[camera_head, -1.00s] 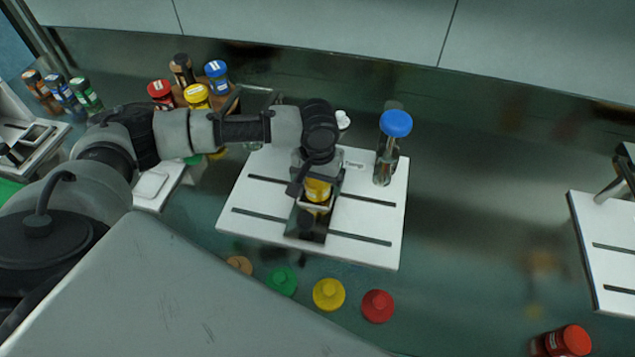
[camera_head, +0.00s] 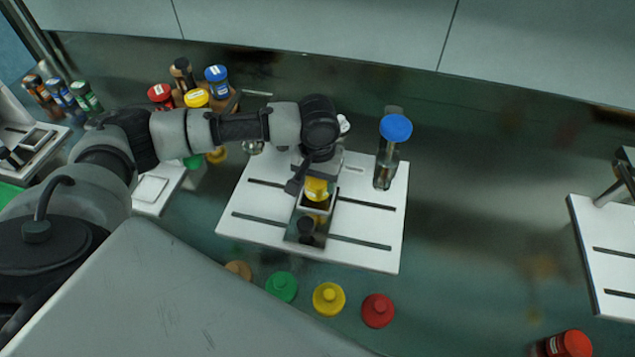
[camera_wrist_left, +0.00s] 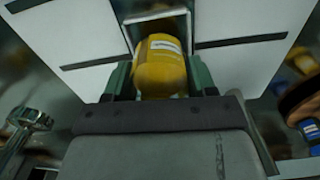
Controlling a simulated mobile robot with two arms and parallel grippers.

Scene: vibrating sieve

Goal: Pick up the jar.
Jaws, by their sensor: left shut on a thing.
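A jar with a yellow lid (camera_head: 316,189) sits under my left gripper, in a square holder on the white slotted plate. In the left wrist view the yellow lid (camera_wrist_left: 160,68), with a pale label, is between the two fingers. My left gripper (camera_wrist_left: 160,82) is shut on the yellow-lidded jar from above. The lower part of the jar is mostly hidden, so I cannot tell if it is clear of the holder. My right gripper is not in view.
A clear column with a blue cap (camera_head: 396,128) stands on the white plate (camera_head: 372,245), right of my left gripper. Coloured round caps, including a red one (camera_head: 377,310), lie in front. A rack of jars with a blue-lidded one (camera_head: 216,74) stands behind my arm.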

